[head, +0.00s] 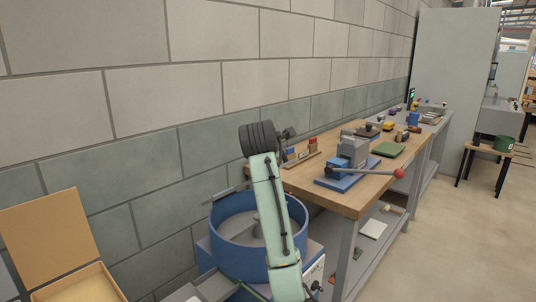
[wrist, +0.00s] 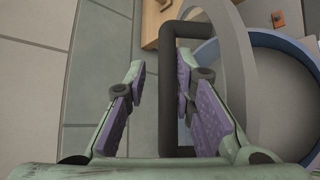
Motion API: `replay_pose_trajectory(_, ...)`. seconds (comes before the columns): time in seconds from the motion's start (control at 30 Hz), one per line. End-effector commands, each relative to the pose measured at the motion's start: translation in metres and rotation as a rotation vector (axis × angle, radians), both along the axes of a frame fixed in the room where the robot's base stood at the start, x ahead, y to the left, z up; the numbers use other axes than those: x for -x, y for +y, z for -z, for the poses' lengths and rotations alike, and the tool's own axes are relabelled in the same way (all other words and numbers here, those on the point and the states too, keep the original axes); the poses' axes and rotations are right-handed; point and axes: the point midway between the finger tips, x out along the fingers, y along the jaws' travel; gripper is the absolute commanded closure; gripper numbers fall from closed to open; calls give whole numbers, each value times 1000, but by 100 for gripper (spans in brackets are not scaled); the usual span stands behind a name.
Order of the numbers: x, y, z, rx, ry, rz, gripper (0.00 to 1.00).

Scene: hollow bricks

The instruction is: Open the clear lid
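A blue round tub (head: 238,262) stands in front of the wall in the head view, with my arm crossing in front of it. Its blue rim and grey inside also show at the right of the wrist view (wrist: 292,44). A pale grey curved band (wrist: 238,60), apparently the clear lid's edge, crosses above the tub. A dark U-shaped handle (wrist: 169,85) reaches out from it. My gripper (wrist: 165,100) is open, with its purple-padded fingers on both sides of the handle's long bar; the right finger looks closer. I cannot tell whether it touches. The gripper cannot be made out in the head view.
A wooden workbench (head: 338,190) with a red-knobbed lever press (head: 350,160) stands right of the tub. An open cardboard box (head: 50,240) is at the lower left. The block wall (head: 140,190) runs close behind. Floor (head: 450,250) is free at the right.

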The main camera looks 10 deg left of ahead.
Motion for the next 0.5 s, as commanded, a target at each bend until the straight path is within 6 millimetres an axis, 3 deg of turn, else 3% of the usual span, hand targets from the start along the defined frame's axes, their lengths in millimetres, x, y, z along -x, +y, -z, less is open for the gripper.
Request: replay_pose_trajectory(0.5,32,1,-22,0,-6,-3,79)
